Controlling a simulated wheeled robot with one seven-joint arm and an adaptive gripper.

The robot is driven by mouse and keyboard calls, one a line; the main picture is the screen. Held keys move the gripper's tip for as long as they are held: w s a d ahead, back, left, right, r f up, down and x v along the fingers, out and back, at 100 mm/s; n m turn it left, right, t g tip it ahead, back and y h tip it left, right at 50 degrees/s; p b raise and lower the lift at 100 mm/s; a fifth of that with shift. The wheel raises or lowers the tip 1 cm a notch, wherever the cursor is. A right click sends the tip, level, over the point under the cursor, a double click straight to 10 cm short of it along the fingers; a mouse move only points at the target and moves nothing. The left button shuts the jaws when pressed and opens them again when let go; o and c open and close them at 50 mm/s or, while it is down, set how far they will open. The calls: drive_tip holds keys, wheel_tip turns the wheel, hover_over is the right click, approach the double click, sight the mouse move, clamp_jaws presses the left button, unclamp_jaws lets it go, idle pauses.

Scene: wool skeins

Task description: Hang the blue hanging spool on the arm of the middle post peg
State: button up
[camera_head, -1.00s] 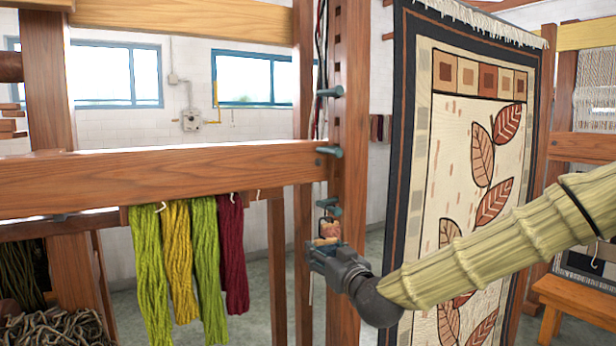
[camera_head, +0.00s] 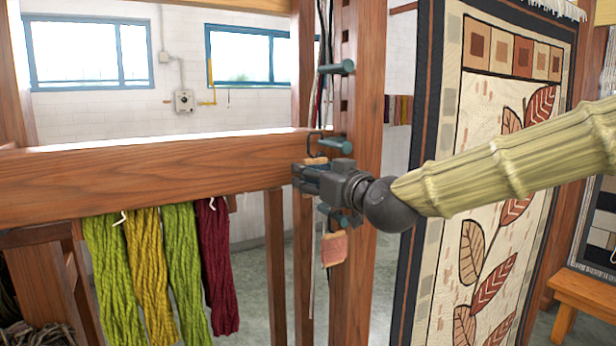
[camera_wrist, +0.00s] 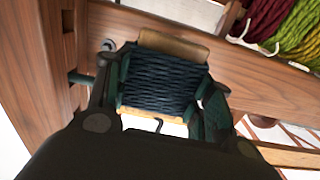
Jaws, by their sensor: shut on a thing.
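My gripper (camera_head: 303,180) is shut on the blue spool, beside the upright post (camera_head: 358,110). In the wrist view the dark blue spool (camera_wrist: 165,84) with pale wooden ends sits between the fingers (camera_wrist: 163,95). In the head view my gripper hides most of it; a wooden end and its dark hook (camera_head: 314,140) show above. The hook is just left of the middle peg (camera_head: 335,144); I cannot tell whether they touch. The top peg (camera_head: 338,67) is bare. The low peg is partly hidden behind my gripper. A teal peg (camera_wrist: 82,78) shows in the wrist view.
A pinkish spool (camera_head: 334,248) hangs below the low peg. A thick wooden beam (camera_head: 140,180) runs left from the post, with green, yellow and dark red skeins (camera_head: 180,265) hanging under it. A leaf-patterned rug (camera_head: 490,150) hangs close on the right.

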drive_tip(key=shift+w+d+r+p, duration=0.15)
drive_tip(key=shift+d+r+p, duration=0.1)
drive_tip(key=shift+d, duration=0.2)
drive_tip(key=shift+w+d+r+p, duration=0.1)
drive_tip(key=shift+d+r+p, duration=0.15)
drive_tip(key=shift+d, duration=0.2)
drive_tip(key=shift+w+d+f, duration=0.2)
drive_tip(key=shift+w+d, duration=0.15)
drive_tip(key=shift+w, duration=0.25)
drive_tip(key=shift+w+d+f, duration=0.2)
drive_tip(key=shift+w+d, duration=0.15)
drive_tip(key=shift+w, duration=0.25)
drive_tip(key=shift+s+d+r+p, duration=0.15)
drive_tip(key=shift+d+r+p, duration=0.15)
drive_tip(key=shift+d, duration=0.25)
drive_tip(key=shift+w+a+f+b, duration=0.15)
drive_tip(key=shift+f+b, duration=0.15)
drive_tip(key=shift+f, duration=0.15)
drive_tip(key=shift+w+f+b, duration=0.15)
drive_tip(key=shift+f+b, duration=0.1)
drive_tip(key=shift+f, duration=0.15)
drive_tip(key=shift+s, duration=0.2)
drive_tip(key=shift+f, duration=0.1)
drive_tip(key=shift+w, duration=0.15)
